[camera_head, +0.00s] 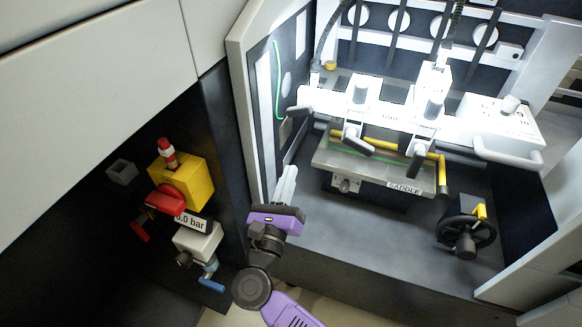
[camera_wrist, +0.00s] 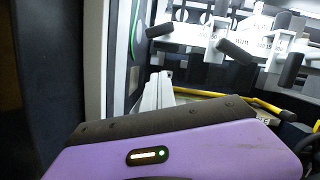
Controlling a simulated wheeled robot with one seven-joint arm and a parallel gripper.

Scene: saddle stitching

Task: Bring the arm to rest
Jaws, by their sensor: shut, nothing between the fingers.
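My gripper (camera_head: 287,183) is purple with pale fingers. It is shut and empty, raised in front of the left side of the machine's open bay in the head view. In the wrist view its pale fingers (camera_wrist: 157,92) stand together beyond the purple housing, with nothing held between them. My purple arm comes up from the bottom of the head view. No contact between the gripper and the machine can be made out.
The saddle table (camera_head: 350,168) with a yellow bar and a black handwheel (camera_head: 466,234) lie to the right. A yellow box with a red rotary switch (camera_head: 181,185), a pressure label (camera_head: 192,222) and a blue-handled valve (camera_head: 211,284) are on the left. The bay's door frame (camera_head: 250,110) is close by.

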